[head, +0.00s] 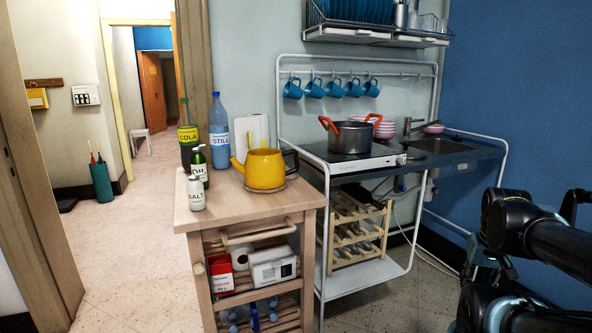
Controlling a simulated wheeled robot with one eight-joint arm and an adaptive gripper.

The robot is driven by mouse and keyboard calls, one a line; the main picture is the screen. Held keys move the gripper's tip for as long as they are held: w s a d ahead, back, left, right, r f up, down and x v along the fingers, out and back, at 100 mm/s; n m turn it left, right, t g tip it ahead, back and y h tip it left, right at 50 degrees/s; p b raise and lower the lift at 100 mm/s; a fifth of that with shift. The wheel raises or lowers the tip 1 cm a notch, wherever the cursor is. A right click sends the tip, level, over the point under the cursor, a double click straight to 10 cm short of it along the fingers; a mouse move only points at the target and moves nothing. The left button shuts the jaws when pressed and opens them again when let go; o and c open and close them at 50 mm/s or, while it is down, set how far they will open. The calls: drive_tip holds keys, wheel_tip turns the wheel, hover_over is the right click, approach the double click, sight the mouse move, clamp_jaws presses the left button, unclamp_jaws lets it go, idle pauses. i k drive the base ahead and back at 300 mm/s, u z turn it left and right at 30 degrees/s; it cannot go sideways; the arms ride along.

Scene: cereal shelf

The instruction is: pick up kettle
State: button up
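The yellow kettle (265,169) stands upright on a round trivet (279,187) on top of the wooden cart (240,208). Its spout points left and its dark handle is on the right, towards the stove. My black arm shows at the right edge, well to the right of the kettle and apart from it. I cannot make out the fingers of my gripper clearly among the dark arm parts, and nothing is seen held there.
A pot (350,135) with red handles sits on the stove to the right. Blue mugs (333,88) hang above. Floor in front is open.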

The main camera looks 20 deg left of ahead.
sight(264, 168)
drive_tip(key=z, duration=1.4)
drive_tip(key=k, duration=2.5)
drive_tip(key=u, duration=1.2)
drive_tip(key=i, duration=1)
drive_tip(key=z, duration=0.05)
